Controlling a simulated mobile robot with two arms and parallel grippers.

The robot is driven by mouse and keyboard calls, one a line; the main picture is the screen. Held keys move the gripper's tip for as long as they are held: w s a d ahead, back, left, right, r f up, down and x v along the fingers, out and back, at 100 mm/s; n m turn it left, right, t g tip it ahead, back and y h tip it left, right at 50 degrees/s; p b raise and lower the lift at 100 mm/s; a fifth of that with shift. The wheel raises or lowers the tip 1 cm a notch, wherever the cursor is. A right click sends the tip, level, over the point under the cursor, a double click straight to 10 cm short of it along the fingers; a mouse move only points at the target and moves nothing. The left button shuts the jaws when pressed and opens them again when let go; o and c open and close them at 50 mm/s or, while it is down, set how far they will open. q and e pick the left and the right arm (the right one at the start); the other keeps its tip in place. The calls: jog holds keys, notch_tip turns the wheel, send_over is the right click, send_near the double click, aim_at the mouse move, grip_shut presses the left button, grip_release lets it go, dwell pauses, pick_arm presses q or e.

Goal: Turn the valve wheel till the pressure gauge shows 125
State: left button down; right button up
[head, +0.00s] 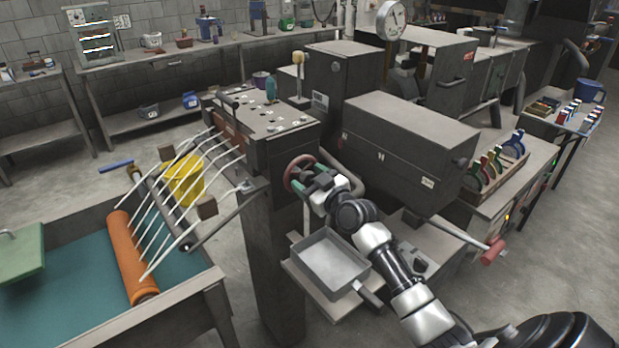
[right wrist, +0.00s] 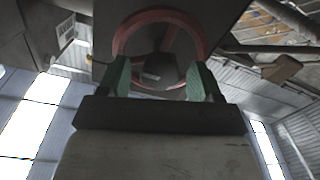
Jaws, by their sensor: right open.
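The red valve wheel (head: 288,171) is on the front of a dark machine column, left of the picture's middle in the head view. It also shows in the right wrist view as a red ring (right wrist: 160,14) with spokes and a dark hub. My right gripper (head: 312,184) is at the wheel with its green fingers open. In the right wrist view the fingers (right wrist: 161,75) are apart, one at each side of the wheel's lower part; I cannot tell whether they touch the rim. The white round pressure gauge (head: 391,19) is at the top; its reading is too small to tell. My left gripper is not in view.
A grey metal tray (head: 330,262) sits below my right gripper. A dark box-shaped machine housing (head: 410,150) stands right of the wheel. White tubes and an orange roller (head: 127,258) are at the left. Open floor lies at the far right.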

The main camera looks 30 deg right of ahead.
jog(key=shift+w, duration=0.1)
jog(key=c, duration=0.9)
jog(key=shift+c, duration=0.2)
jog(key=m+p, duration=0.1)
jog(key=m, duration=0.4)
jog(key=shift+m, duration=0.3)
jog(key=m, duration=0.5)
jog(key=shift+d+p, duration=0.15)
jog(key=shift+p, duration=0.25)
jog(key=m+p, duration=0.1)
jog(key=m, duration=0.7)
jog(key=m+p, duration=0.1)
jog(key=m, duration=0.1)
jog(key=shift+f+m, duration=0.2)
jog(key=shift+m, duration=0.2)
jog(key=shift+m, duration=0.3)
